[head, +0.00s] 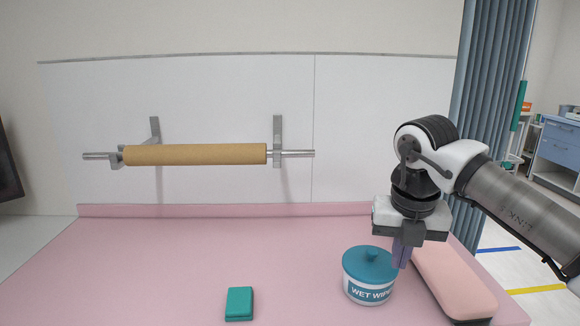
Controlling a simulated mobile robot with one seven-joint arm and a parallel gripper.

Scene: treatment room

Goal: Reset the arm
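My gripper (401,257) points down over the right part of the pink table (150,265). Its fingers look close together beside the teal lid of the wet wipes tub (368,291). I cannot tell whether the fingers touch the lid or stand behind it. Nothing shows clearly between the fingers. My arm comes in from the right edge.
A pink padded cushion (452,280) lies right of the tub, below my arm. A small teal block (239,303) lies at the front middle. A brown roll (195,154) hangs on a wall bar. A blue curtain (490,90) hangs at the right. The table's left is clear.

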